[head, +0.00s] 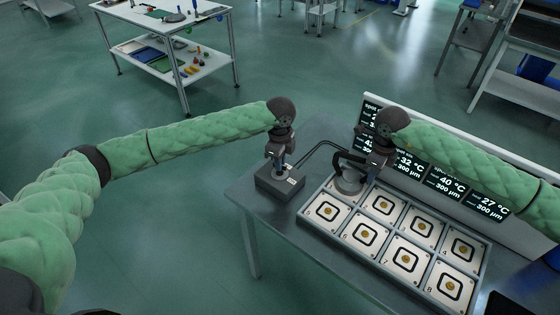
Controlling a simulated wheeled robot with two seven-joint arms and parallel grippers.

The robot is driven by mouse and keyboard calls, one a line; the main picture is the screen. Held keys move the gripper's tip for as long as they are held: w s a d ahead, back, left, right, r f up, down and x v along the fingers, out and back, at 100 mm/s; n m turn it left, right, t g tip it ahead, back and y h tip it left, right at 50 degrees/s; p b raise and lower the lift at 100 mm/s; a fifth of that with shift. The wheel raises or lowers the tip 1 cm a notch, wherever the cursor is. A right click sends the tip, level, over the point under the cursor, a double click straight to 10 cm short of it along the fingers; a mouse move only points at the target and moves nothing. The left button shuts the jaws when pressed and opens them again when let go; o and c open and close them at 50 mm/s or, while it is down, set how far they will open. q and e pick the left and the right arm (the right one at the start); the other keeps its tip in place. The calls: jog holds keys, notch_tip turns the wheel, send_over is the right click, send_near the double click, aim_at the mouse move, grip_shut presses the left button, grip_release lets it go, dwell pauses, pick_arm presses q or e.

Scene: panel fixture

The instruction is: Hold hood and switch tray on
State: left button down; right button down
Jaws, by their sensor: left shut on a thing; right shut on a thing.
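The tray (384,222) lies on the grey table and holds two rows of square white tiles with black rings and gold centres. A dark switch box (267,184) stands beside its left end. My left gripper (279,164) points down onto the box top and is shut on the switch there, which the fingers mostly hide. My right gripper (365,167) is shut on the hood (348,186), a round grey piece with a dark handle, over the tray's far left corner. A bent dark arm (320,148) runs beside it. The switch's position cannot be told.
A display panel (440,182) with temperature readings stands behind the tray, partly covered by my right arm. The table's left front edge (250,215) is bare. A white trolley (165,50) with tools stands far off at the upper left.

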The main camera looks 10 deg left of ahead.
pick_arm(q)
jog(key=shift+w+r+m, duration=0.1)
jog(key=shift+m, duration=1.1)
jog(key=c, duration=1.5)
grip_release()
notch_tip(320, 180, up, 12)
jog(key=shift+f, duration=0.1)
pick_arm(e)
jog(key=c, duration=1.2)
grip_release()
jog(key=shift+c, duration=0.2)
